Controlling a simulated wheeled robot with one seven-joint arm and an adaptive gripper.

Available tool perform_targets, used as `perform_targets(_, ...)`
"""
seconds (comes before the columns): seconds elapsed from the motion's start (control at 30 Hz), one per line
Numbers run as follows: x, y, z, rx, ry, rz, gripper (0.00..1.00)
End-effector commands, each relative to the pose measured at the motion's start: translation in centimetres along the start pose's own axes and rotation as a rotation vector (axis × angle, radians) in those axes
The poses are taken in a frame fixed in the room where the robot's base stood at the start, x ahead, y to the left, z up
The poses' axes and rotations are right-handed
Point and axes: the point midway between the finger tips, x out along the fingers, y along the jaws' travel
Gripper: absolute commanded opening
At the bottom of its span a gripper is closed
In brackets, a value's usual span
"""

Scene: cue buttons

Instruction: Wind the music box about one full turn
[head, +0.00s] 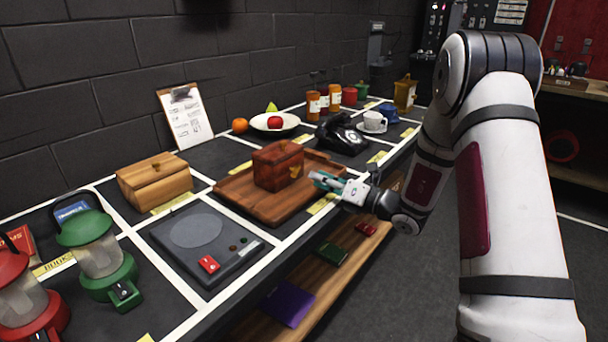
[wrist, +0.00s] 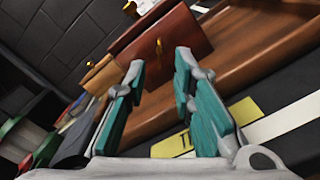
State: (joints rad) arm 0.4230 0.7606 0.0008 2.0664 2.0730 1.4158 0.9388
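The music box (head: 277,167) is a red-brown wooden box standing on a wooden tray (head: 236,192). In the wrist view the box (wrist: 185,38) shows a small brass key (wrist: 158,47) on the side facing my gripper. My gripper (head: 318,178) is in front of the box, at the tray's right edge in the head view. In the wrist view its teal-padded fingers (wrist: 160,64) are apart with nothing between them. The key appears between the fingertips but beyond them, with a gap.
A light wooden box (head: 155,184) and a grey device with a red button (head: 208,264) are left of the tray. Green (head: 100,255) and red (head: 25,300) lanterns stand at the near left. A black telephone (head: 342,136) and a cup (head: 374,121) stand beyond the tray.

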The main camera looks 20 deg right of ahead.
Motion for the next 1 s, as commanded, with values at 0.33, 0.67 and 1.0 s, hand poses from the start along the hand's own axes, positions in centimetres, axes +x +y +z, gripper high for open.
perform_targets(0.33,5.3,0.0,-0.1,0.0,0.001,0.001,0.23)
perform_targets(0.67,6.1,0.0,0.0,0.0,0.001,0.0,0.23)
perform_targets(1.0,6.1,0.0,0.0,0.0,0.001,0.0,0.0)
